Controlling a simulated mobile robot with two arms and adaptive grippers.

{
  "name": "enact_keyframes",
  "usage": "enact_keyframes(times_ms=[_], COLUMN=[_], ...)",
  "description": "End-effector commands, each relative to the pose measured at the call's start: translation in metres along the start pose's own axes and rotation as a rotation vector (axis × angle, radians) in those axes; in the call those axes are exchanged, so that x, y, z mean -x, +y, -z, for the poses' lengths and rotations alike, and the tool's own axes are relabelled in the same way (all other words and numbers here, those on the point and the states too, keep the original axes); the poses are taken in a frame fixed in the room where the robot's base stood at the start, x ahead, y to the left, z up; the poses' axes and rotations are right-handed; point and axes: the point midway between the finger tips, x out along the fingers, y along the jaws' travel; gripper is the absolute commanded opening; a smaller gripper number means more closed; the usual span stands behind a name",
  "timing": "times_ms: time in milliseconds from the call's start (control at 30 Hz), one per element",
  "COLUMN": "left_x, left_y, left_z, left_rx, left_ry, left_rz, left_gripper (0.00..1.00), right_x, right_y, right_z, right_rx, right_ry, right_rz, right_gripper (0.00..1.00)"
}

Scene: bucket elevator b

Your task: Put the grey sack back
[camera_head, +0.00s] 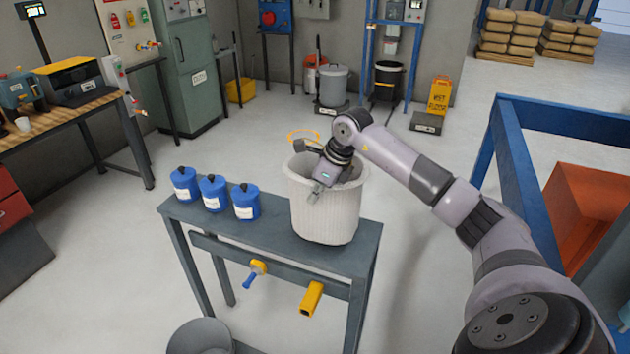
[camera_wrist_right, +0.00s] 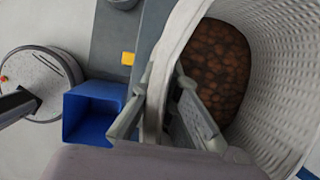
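The grey sack is a pale woven, open-topped sack (camera_head: 325,212) standing upright on the right end of the grey bench (camera_head: 270,238). In the right wrist view the sack (camera_wrist_right: 283,95) fills the right side, with brown lumpy material (camera_wrist_right: 215,70) inside. My right gripper (camera_head: 316,188) is at the sack's rim. In the wrist view its fingers (camera_wrist_right: 165,72) straddle the sack wall, one outside and one inside, and a gap shows beside the inner finger. Its grip looks open. My left gripper is in neither view.
Several blue canisters (camera_head: 213,193) stand left of the sack on the bench. A yellow square tube (camera_head: 311,298) and a yellow-blue handle (camera_head: 255,272) project from the bench front. A blue frame (camera_head: 512,170) stands at the right. Stacked sacks (camera_head: 508,38) lie at the back right.

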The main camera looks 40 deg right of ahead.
Motion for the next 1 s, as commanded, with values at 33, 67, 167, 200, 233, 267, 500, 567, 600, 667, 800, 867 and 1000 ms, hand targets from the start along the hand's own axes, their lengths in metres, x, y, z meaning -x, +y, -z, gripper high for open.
enact_keyframes(times_ms=[33, 67, 167, 200, 233, 267, 500, 567, 600, 667, 800, 867, 1000], left_x=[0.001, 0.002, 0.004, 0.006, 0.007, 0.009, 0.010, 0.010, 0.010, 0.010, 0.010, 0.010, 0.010], left_y=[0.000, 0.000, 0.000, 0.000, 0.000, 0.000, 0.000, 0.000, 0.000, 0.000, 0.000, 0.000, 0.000], left_z=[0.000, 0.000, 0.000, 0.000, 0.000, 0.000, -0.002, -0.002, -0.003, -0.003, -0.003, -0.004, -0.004], left_rx=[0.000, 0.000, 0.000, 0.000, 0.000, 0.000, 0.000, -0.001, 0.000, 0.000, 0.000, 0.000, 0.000], left_ry=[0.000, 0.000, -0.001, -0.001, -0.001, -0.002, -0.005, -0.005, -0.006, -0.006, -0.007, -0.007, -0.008], left_rz=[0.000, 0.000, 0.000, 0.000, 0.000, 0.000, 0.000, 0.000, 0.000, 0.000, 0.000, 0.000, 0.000], left_gripper=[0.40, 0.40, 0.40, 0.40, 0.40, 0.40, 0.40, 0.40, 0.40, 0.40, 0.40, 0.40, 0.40], right_x=[0.001, 0.000, -0.008, -0.013, -0.017, -0.020, -0.033, -0.033, -0.033, -0.036, -0.036, -0.036, -0.036], right_y=[-0.001, -0.001, 0.000, 0.000, 0.000, 0.000, 0.000, 0.000, 0.000, 0.002, 0.002, 0.002, 0.002], right_z=[-0.002, -0.001, 0.003, 0.005, 0.006, 0.008, 0.013, 0.013, 0.013, 0.015, 0.015, 0.015, 0.015], right_rx=[0.001, 0.001, 0.001, 0.001, 0.001, 0.001, 0.002, 0.002, 0.002, 0.000, 0.000, 0.000, 0.000], right_ry=[-0.007, -0.007, -0.005, -0.004, -0.005, -0.004, -0.008, -0.007, -0.007, 0.000, 0.000, 0.000, 0.000], right_rz=[0.004, 0.004, 0.002, 0.001, 0.002, 0.002, 0.005, 0.005, 0.005, -0.001, 0.000, 0.000, 0.000], right_gripper=[0.00, 0.00, 0.00, 0.00, 0.00, 0.00, 0.00, 0.00, 0.00, 0.05, 0.15, 0.19, 0.25])
